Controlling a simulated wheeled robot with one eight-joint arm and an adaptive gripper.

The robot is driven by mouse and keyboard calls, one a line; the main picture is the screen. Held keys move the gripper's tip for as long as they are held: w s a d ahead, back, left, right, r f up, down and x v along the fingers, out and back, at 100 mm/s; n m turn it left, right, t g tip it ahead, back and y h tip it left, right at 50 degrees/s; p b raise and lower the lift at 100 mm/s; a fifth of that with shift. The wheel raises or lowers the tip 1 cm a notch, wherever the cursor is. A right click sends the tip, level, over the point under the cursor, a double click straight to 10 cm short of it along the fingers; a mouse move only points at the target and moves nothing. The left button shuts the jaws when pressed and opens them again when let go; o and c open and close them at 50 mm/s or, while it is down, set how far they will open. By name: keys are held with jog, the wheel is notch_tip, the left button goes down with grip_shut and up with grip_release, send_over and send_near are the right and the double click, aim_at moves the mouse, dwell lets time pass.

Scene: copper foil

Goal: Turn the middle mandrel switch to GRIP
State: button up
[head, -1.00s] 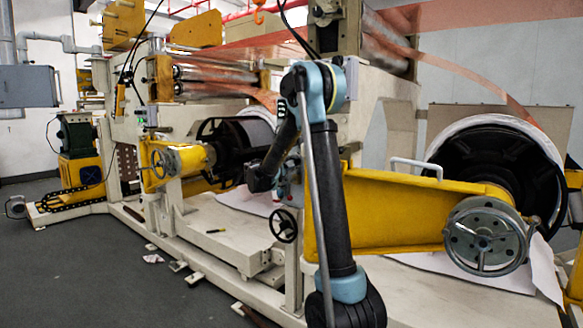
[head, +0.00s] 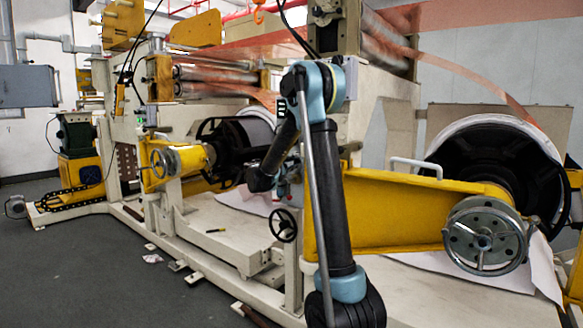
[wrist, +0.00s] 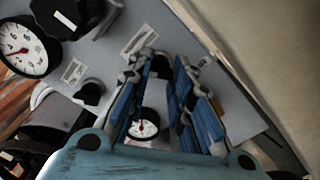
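In the wrist view, a grey panel (wrist: 112,58) carries black switches with pale labels beside them. One black switch (wrist: 160,66) shows between the fingertips of my gripper (wrist: 164,68). Its handle is partly hidden, and I cannot tell whether the blue-padded fingers touch it. The fingers stand apart, one on each side of it. Another black switch (wrist: 91,92) sits to the left, under a label (wrist: 74,72). The label lettering and switch positions are too blurred to read. In the head view, my own arm hides the panel and the gripper's fingers.
A round white gauge (wrist: 27,46) is at the wrist view's left; another gauge (wrist: 143,125) shows between the fingers. In the head view, a yellow beam (head: 400,210) with a handwheel (head: 485,236) stands right of my arm. Grey floor (head: 90,260) is open at the left.

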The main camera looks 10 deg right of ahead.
jog(key=shift+o, duration=0.9)
jog(key=shift+w+a, duration=0.1)
jog(key=v, duration=1.2)
